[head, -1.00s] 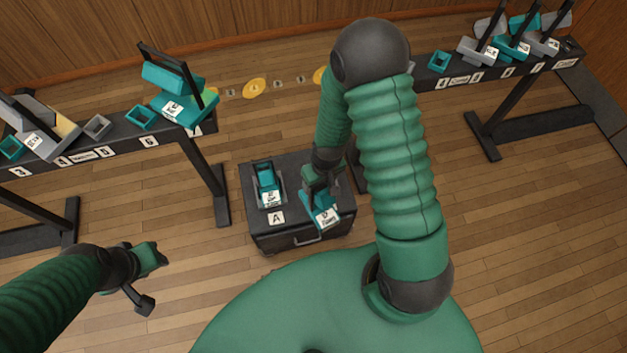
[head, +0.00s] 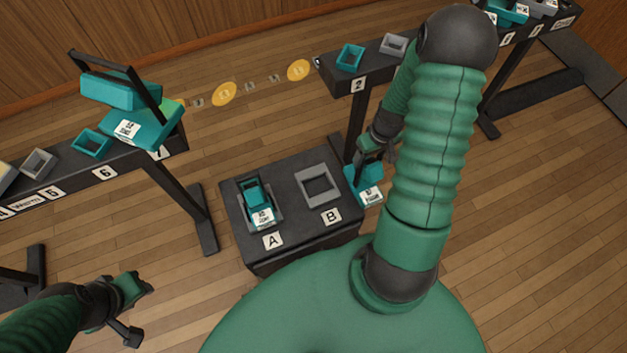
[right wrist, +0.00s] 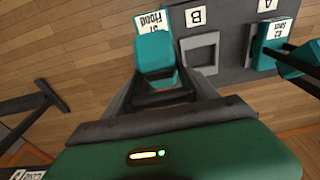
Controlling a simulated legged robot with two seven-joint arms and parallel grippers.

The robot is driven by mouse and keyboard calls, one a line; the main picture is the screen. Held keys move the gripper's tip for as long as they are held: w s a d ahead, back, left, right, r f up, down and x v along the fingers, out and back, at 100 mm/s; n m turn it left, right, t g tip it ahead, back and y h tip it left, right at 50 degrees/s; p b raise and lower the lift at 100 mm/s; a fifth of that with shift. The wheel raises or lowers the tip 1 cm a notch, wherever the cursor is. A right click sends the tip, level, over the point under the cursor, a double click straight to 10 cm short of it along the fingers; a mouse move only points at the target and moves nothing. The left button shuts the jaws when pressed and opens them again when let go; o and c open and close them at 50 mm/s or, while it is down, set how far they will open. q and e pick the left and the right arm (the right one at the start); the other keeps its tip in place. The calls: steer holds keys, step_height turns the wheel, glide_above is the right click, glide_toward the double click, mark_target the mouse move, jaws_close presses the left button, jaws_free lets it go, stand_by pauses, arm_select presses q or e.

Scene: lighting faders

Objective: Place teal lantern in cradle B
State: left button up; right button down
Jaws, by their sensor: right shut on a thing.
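A teal lantern (head: 363,184) with a white label is in my right gripper (head: 368,160), to the right of the dark case (head: 300,228). The right gripper is shut on it, and the lantern (right wrist: 154,56) also shows in the right wrist view, off to the side of cradle B. Cradle B (head: 317,201) is an empty grey square frame on the case, beside its B label. Cradle A (head: 277,213) holds another teal lantern (head: 256,195). My left gripper (head: 143,310) is at the lower left, away from the case; its jaw gap is unclear.
A dark rail (head: 62,184) on the left carries a large teal lantern (head: 120,92) and empty sockets. Another rail (head: 345,88) at the upper right has a teal socket (head: 350,57) and a grey socket (head: 394,44). Yellow discs (head: 224,93) lie between the rails.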

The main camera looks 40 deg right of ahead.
steer(key=shift+w, duration=0.4)
steer(key=w+a+f, duration=0.5)
steer(key=w+a, duration=0.4)
steer(key=w, duration=0.3)
steer(key=shift+a, duration=0.25)
steer(key=shift+c, duration=1.2)
jaws_free()
steer(key=shift+s, duration=0.1)
